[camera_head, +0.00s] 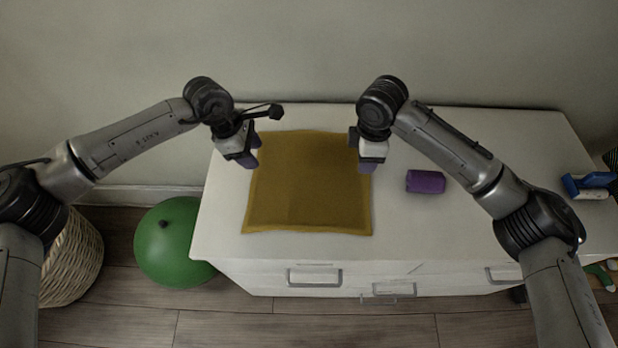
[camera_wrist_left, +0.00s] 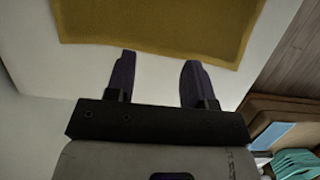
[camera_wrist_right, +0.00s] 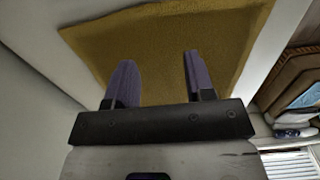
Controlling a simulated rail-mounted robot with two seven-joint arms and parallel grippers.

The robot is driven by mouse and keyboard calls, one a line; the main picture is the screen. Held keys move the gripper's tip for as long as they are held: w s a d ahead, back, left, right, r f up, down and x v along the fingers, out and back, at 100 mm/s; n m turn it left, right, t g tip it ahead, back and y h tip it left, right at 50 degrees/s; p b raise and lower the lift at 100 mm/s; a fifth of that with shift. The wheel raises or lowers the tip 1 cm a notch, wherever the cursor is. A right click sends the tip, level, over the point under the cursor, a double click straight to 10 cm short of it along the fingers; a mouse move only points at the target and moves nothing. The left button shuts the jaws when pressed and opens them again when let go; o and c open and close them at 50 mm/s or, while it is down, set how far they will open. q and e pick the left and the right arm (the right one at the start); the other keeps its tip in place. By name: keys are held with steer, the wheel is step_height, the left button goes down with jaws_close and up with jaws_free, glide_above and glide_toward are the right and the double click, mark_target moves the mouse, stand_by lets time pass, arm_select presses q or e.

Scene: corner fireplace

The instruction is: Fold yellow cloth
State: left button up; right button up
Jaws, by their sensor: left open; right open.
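The yellow cloth (camera_head: 308,190) lies flat and spread out on the white cabinet top, roughly square. My left gripper (camera_head: 252,160) is open by the cloth's left edge, toward the back. In the left wrist view the cloth (camera_wrist_left: 160,25) lies just beyond my open fingers (camera_wrist_left: 155,80), with nothing between them. My right gripper (camera_head: 367,165) is open at the cloth's right edge, toward the back. In the right wrist view my open fingers (camera_wrist_right: 155,80) overlap the cloth (camera_wrist_right: 170,45) in the picture. Whether they touch it I cannot tell.
The white cabinet (camera_head: 440,235) has drawer handles in front. A purple cylinder (camera_head: 425,181) lies on it, right of the cloth. A blue and white object (camera_head: 588,186) is at the right end. A green ball (camera_head: 172,245) and wicker basket (camera_head: 72,258) stand on the floor at left.

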mark_target(260, 176)
arm_select(q)
steer(key=shift+a+f, duration=0.15)
steer(key=shift+f, duration=3.85)
arm_select(e)
steer(key=shift+f, duration=3.9)
arm_select(q)
steer(key=shift+f, duration=0.1)
arm_select(e)
steer(key=shift+f, duration=0.2)
arm_select(q)
jaws_close()
arm_select(e)
jaws_close()
steer(key=shift+r, duration=0.1)
